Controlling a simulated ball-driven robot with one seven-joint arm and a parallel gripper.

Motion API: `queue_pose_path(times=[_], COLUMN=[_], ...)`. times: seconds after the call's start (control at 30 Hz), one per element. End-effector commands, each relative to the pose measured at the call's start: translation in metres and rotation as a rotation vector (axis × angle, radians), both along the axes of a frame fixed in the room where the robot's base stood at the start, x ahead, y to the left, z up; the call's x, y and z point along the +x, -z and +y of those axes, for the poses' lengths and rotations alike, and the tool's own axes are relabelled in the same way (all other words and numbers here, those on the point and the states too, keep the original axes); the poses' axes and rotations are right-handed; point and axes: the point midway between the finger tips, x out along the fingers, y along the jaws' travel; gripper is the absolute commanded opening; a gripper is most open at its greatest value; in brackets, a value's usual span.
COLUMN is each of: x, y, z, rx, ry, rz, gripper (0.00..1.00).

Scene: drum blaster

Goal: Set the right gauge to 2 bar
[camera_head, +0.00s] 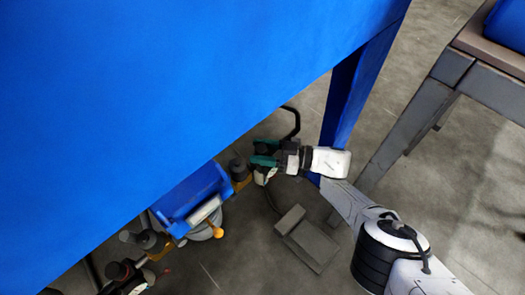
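My gripper (264,153) is under the overhanging blue machine body, at the end of my arm that comes in from the lower right. Its teal finger parts point left, beside dark fittings (239,169). They are small and overlap dark parts, so I cannot tell whether the gripper is open, shut or touching anything. No gauge face or needle can be read. The right gauge cannot be picked out for certain among the fittings.
The blue machine body (180,90) overhangs much of the view, with a blue leg (348,98) right of my gripper. A blue box (190,197) and more fittings (125,272) lie left. A grey pedal-like block (308,240) is on the floor. A grey-framed table (455,70) stands right.

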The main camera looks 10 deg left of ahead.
Motion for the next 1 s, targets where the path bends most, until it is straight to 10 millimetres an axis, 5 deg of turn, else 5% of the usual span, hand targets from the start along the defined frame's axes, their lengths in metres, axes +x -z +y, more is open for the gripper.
queue_pose_path(times=[0.2, 1.0], x=[0.000, -0.005], y=[-0.005, 0.008], z=[0.003, 0.002], rx=[0.007, 0.007], ry=[-0.008, 0.041], rz=[-0.004, 0.027], gripper=[0.63, 0.63])
